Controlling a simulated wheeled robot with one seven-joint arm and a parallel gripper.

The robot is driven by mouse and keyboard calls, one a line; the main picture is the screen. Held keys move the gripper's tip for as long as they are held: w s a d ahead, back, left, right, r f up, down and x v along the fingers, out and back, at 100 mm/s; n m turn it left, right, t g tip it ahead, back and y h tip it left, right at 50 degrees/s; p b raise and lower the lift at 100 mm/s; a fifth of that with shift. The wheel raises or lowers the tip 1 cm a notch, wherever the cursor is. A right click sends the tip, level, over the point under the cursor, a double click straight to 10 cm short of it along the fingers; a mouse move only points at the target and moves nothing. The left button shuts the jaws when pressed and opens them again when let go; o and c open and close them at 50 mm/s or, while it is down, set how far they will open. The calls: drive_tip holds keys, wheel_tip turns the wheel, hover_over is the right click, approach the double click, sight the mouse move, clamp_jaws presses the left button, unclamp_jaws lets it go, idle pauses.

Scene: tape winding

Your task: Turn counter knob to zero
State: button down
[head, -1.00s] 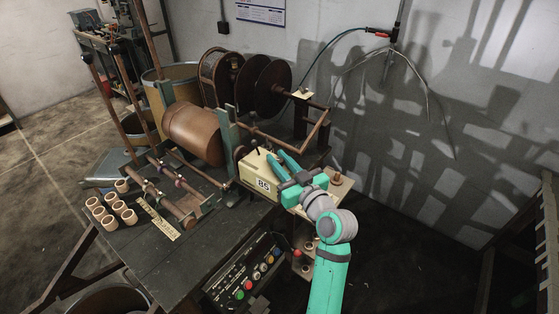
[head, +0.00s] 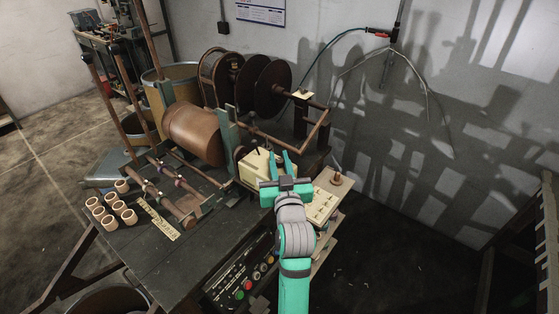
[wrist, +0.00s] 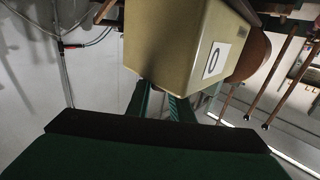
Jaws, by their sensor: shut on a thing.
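The cream counter box (head: 255,164) stands on the bench's right end, partly covered by my gripper (head: 280,160). The box (wrist: 170,45) fills the upper middle of the wrist view. Its white number label (wrist: 213,60) reads 0 there; my gripper hides it in the head view. In the wrist view my teal fingers (wrist: 160,104) reach behind the lower edge of the box, at its right-hand side in the head view. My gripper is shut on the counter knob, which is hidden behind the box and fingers.
A brown drum (head: 193,133) and dark discs (head: 265,85) stand behind and left of the counter. Several tan rings (head: 110,209) and a ruler-like strip (head: 163,224) lie on the dark bench (head: 160,255). A small shelf (head: 322,205) is close right of my gripper.

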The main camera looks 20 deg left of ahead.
drive_tip(key=shift+f, duration=0.1)
drive_tip(key=c, duration=1.6)
unclamp_jaws()
drive_tip(key=shift+o, duration=0.2)
drive_tip(key=shift+s, duration=0.1)
drive_tip(key=v, duration=1)
drive_tip(key=shift+s+d, duration=0.25)
drive_tip(key=shift+s, duration=0.05)
